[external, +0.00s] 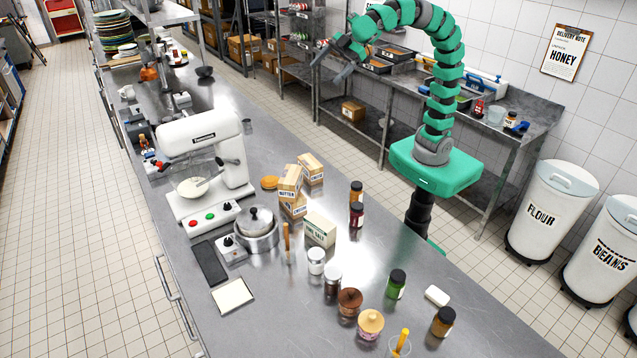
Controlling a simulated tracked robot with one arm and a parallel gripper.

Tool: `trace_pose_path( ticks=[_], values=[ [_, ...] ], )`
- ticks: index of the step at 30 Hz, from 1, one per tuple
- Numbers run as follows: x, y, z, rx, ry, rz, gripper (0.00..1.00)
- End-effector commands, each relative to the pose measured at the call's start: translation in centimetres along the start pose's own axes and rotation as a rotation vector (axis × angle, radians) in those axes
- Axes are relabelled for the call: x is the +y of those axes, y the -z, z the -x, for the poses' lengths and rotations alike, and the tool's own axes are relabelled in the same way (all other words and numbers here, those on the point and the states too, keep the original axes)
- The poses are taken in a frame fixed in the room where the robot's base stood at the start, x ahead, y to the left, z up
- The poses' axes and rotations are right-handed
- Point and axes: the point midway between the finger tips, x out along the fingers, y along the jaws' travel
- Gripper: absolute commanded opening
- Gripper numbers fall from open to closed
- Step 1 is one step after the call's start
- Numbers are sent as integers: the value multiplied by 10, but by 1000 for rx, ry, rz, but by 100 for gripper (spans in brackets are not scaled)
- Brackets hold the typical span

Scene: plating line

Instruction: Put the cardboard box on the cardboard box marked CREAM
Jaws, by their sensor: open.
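Several small cream-coloured cartons stand close together mid-counter. One reads BUTTER (289,184); it appears to rest on or just behind a lower carton (294,208), whose small print I cannot read surely. Another carton (311,168) stands just behind to the right, its label also too small to read. A carton marked SALT (320,230) stands nearer the camera. I cannot tell which one is marked CREAM. My gripper (332,65) is open and empty, high up beyond the counter near the back shelving, well away from the cartons.
A stand mixer (203,150) and a lidded pot (256,230) stand left of the cartons. Dark jars (357,214) stand to the right, with several more jars in front. Brown cardboard boxes lie on the rear rack (244,46) and under the back table (353,112).

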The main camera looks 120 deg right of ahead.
Motion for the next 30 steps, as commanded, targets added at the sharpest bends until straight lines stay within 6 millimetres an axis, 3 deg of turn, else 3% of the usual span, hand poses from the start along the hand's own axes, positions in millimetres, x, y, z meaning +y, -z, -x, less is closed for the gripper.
trace_pose_path(
  ticks=[1,6,13,18,30],
  values=[
    [-4,7,23,50,-9,-27,84],
    [-13,26,89,210,-25,-134,84],
    [-21,36,153,367,-22,-242,84],
    [-23,37,169,407,-17,-273,84],
    [-24,34,167,409,-17,-275,84]
  ],
)
